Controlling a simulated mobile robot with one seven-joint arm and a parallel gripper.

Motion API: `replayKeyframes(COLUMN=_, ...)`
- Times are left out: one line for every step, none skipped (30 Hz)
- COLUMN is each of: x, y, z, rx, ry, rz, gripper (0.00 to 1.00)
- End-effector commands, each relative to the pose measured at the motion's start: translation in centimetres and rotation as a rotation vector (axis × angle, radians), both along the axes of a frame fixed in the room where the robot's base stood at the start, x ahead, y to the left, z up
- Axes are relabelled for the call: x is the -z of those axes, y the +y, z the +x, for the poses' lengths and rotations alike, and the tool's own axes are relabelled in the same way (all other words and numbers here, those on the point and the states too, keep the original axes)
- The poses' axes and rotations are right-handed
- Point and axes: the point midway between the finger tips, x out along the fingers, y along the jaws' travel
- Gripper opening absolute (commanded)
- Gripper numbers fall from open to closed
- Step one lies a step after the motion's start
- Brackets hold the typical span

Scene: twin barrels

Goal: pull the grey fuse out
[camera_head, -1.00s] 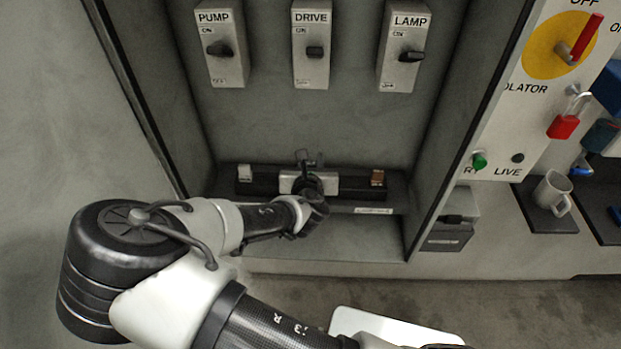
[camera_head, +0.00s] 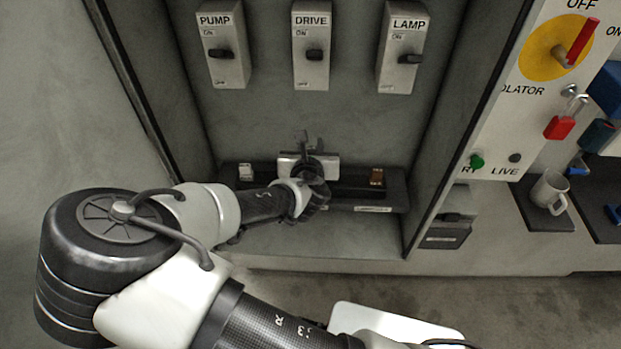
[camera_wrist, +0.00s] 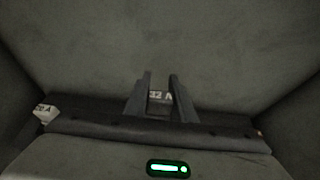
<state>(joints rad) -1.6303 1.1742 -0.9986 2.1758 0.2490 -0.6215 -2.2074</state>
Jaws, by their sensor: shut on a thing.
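The grey fuse (camera_head: 289,166) is the pale block at the middle of the dark fuse rail (camera_head: 345,194), at the bottom of the cabinet. My gripper (camera_head: 309,165) is shut on it, and my wrist partly covers it. In the head view the fuse shows above its earlier place against the rail and looks raised from it. In the wrist view my gripper (camera_wrist: 159,92) has a small light label (camera_wrist: 160,96) between its fingers. The fuse's lower side and its contacts are hidden, so I cannot tell how clear of the rail it is.
A white fuse (camera_head: 246,173) sits at the rail's left and a brown fuse (camera_head: 377,177) at its right. Cabinet walls stand close on both sides. PUMP (camera_head: 222,50), DRIVE (camera_head: 312,52) and LAMP (camera_head: 404,55) switches are above. A red padlock (camera_head: 560,127) hangs outside, right.

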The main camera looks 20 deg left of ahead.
Motion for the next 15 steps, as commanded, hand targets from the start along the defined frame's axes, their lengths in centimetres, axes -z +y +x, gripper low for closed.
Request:
replayKeyframes(x=-0.3, y=0.0, z=0.0, rx=0.000, ry=-0.001, rz=0.001, gripper=0.00)
replayKeyframes(x=-0.4, y=0.0, z=0.0, rx=0.000, ry=0.000, rz=0.001, gripper=0.00)
replayKeyframes(x=-0.6, y=0.0, z=0.0, rx=0.000, ry=0.000, rz=0.001, gripper=0.00)
replayKeyframes(x=-0.8, y=0.0, z=0.0, rx=0.000, ry=0.000, rz=0.001, gripper=0.00)
replayKeyframes(x=-0.9, y=0.0, z=0.0, rx=0.000, ry=0.000, rz=0.001, gripper=0.00)
replayKeyframes(x=-1.1, y=0.0, z=0.0, rx=-0.001, ry=0.000, rz=0.001, gripper=0.00)
replayKeyframes(x=-1.3, y=0.0, z=0.0, rx=-0.001, ry=-0.001, rz=0.002, gripper=0.00)
replayKeyframes(x=-1.5, y=0.0, z=0.0, rx=0.000, ry=0.000, rz=0.002, gripper=0.00)
replayKeyframes(x=-1.7, y=0.0, z=0.0, rx=0.000, ry=0.000, rz=0.002, gripper=0.00)
replayKeyframes(x=-1.8, y=0.0, z=0.0, rx=0.000, ry=0.000, rz=0.002, gripper=0.00)
replayKeyframes(x=-2.0, y=0.0, z=0.0, rx=0.000, ry=0.000, rz=0.002, gripper=0.00)
replayKeyframes(x=-2.1, y=0.0, z=0.0, rx=0.000, ry=0.000, rz=0.002, gripper=0.00)
replayKeyframes(x=-2.3, y=0.0, z=0.0, rx=0.000, ry=0.000, rz=0.002, gripper=0.00)
replayKeyframes(x=-2.4, y=0.0, z=0.0, rx=-0.001, ry=0.000, rz=0.001, gripper=0.00)
replayKeyframes(x=-2.6, y=0.0, z=0.0, rx=-0.001, ry=0.000, rz=0.001, gripper=0.00)
